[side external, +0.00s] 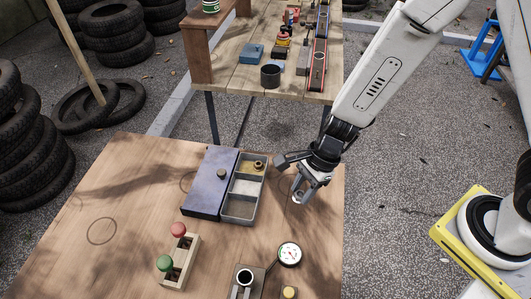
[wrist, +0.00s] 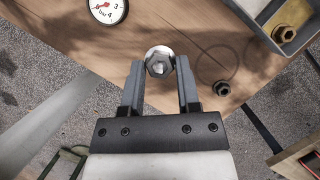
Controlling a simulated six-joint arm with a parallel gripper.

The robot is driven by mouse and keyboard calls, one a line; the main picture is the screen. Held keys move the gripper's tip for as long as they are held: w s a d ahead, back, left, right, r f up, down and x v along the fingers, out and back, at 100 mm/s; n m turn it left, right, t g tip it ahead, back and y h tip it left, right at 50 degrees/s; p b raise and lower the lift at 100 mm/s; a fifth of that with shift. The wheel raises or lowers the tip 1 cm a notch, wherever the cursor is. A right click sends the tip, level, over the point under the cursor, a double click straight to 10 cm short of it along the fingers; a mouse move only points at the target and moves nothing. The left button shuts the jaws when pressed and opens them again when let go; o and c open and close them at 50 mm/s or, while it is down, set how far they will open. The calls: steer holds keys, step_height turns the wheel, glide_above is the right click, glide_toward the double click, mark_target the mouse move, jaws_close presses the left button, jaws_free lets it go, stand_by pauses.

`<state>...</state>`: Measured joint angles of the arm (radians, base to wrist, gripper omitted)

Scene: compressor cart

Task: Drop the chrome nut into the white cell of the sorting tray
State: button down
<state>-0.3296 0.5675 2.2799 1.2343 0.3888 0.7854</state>
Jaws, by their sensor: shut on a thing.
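The chrome nut (wrist: 159,62) is held between the fingertips of my gripper (wrist: 159,70) in the wrist view. In the side external view my gripper (side external: 299,194) is just right of the sorting tray (side external: 226,212), above the table's right side; only a small bright bit of the nut shows there. The tray has three cells in a row. The far cell is tan and holds a brass nut (side external: 258,165). The middle cell (side external: 246,187) looks palest and empty. The near cell (side external: 238,207) looks greyer and empty. In the wrist view, the brass nut (wrist: 285,33) shows at the upper right.
A blue-grey box (side external: 206,190) with a dark knob-like piece on top adjoins the tray's left side. A dark nut (wrist: 221,88) lies on the table in the wrist view. A gauge (side external: 289,254) and a block with red and green knobs (side external: 180,260) stand nearer.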

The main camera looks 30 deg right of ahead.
steer(key=w+a, duration=0.4)
steer(key=w, duration=1)
steer(key=shift+w+f, duration=0.15)
steer(key=shift+w, duration=0.05)
steer(key=shift+f, duration=0.2)
steer(key=shift+f, duration=2.8)
steer(key=shift+c, duration=1.2)
jaws_free()
steer(key=shift+d+r, duration=0.1)
